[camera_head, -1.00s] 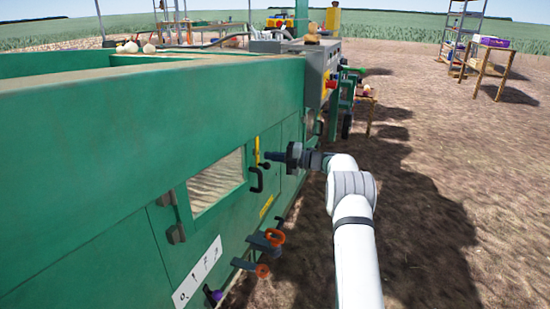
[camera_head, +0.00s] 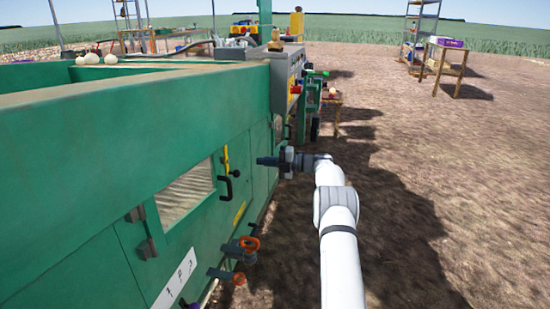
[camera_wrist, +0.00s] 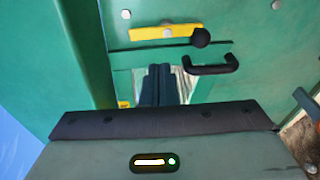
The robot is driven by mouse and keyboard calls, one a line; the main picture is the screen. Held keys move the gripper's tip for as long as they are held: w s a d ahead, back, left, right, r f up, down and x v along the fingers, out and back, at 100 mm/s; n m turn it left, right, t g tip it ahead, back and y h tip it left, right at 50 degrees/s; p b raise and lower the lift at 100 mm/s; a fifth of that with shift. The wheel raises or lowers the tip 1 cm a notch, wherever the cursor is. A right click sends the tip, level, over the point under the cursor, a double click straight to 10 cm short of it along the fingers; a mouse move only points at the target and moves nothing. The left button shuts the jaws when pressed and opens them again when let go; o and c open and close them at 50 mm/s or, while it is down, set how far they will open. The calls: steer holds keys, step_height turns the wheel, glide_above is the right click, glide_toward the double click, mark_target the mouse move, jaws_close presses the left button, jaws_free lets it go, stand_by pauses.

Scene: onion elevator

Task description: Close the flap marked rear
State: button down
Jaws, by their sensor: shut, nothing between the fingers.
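A green flap with a window (camera_head: 187,195) is in the side of the green machine in the head view. It looks about flush with the wall. No word "rear" is readable. The flap has a black handle (camera_head: 225,188), with a yellow strip (camera_head: 226,158) and a black knob above it. My gripper (camera_head: 262,161) is shut and empty, right of the handle and apart from it in the picture. In the wrist view, the dark fingers (camera_wrist: 160,85) show in front of the window, below the black handle (camera_wrist: 212,66) and yellow strip (camera_wrist: 163,31).
Orange-handled valves (camera_head: 243,248) stick out low on the machine. A white numbered label (camera_head: 175,281) is below the window. A grey control box (camera_head: 287,80) stands at the machine's far end. A wooden table (camera_head: 447,62) and shelf stand far right. The dirt ground on the right is open.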

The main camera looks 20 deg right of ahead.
steer(key=d, duration=0.2)
steer(key=w+d, duration=0.1)
steer(key=d, duration=0.1)
steer(key=shift+d+f+p, duration=0.1)
steer(key=shift+p, duration=0.2)
steer(key=shift+s+d, duration=0.1)
steer(key=shift+d, duration=0.05)
